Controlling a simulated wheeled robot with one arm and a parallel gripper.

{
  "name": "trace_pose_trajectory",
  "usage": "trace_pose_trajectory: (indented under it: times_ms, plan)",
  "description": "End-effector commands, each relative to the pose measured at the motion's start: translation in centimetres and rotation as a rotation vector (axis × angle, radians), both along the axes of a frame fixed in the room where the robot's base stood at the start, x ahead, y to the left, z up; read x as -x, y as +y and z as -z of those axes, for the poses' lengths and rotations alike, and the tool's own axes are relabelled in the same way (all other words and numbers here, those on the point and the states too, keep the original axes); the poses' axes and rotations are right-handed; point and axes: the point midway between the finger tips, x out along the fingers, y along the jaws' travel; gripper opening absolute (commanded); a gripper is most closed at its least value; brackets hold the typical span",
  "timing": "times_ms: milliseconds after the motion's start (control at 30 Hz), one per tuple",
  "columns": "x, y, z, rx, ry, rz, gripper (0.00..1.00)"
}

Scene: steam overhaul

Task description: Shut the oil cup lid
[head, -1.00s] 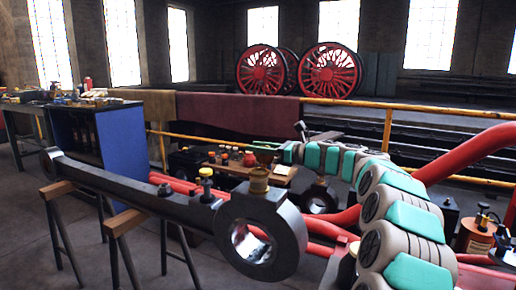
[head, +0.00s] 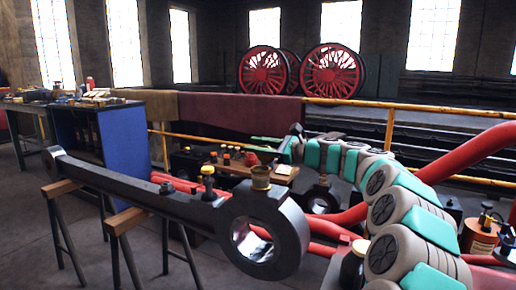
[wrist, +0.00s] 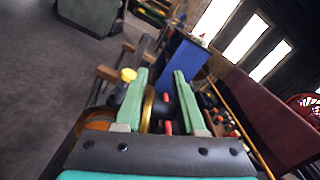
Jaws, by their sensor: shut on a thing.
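The brass oil cup (head: 261,178) stands on top of the dark rod's large ringed end (head: 265,235). In the wrist view, an orange-brown brass part (wrist: 95,121), seemingly the cup, shows left of the near finger bases. My gripper (head: 266,140) is above and behind the cup in the head view. Its two green fingers (wrist: 162,100) stand a little apart in the wrist view, with a gold-rimmed round piece, apparently the oil cup lid (wrist: 148,108), seen nearly edge-on between them. The lid cannot be told clearly in the head view.
A yellow-topped fitting (head: 207,172) stands on the rod, left of the cup. Sawhorses (head: 122,220) carry the rod. A wooden bench top (head: 235,168) with small bottles lies behind. A blue cabinet (head: 125,135) and yellow railing (head: 388,125) are farther back.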

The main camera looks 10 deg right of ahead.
Motion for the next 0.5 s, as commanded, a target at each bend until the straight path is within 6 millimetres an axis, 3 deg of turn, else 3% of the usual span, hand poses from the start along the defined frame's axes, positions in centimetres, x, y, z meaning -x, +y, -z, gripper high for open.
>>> trace_pose_trajectory:
  times_ms: [500]
  plan:
    - [1.5, 1.1, 0.5, 0.177, -0.260, -0.001, 0.00]
